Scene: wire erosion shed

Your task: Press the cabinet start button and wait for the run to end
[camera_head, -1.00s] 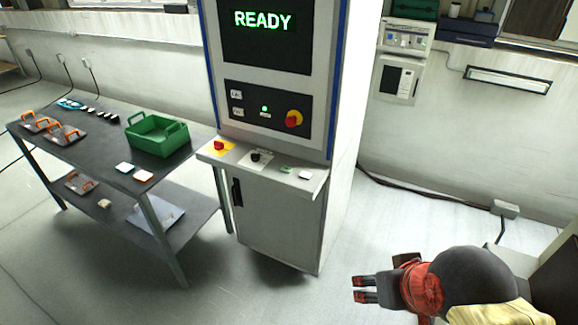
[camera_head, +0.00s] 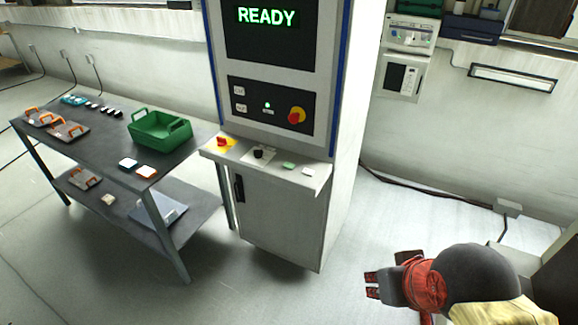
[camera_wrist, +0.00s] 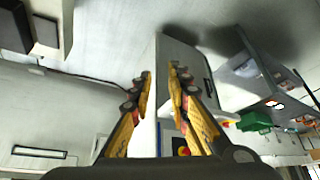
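The cabinet (camera_head: 280,215) stands upright at the middle of the head view. Its screen (camera_head: 266,38) reads READY in green. The ledge (camera_head: 314,180) carries a red control on a yellow plate (camera_head: 222,142), a black knob (camera_head: 259,154), a green piece (camera_head: 289,166) and a white piece (camera_head: 312,171). Labels are too small to read, so I cannot tell which is the start button. My gripper (camera_head: 372,284) is open and empty, low and right of the cabinet, touching nothing.
A dark table (camera_head: 95,145) with a green crate (camera_head: 160,134) and several small parts stands left of the cabinet. A cable (camera_head: 430,194) runs along the floor by the wall to a box (camera_head: 508,207).

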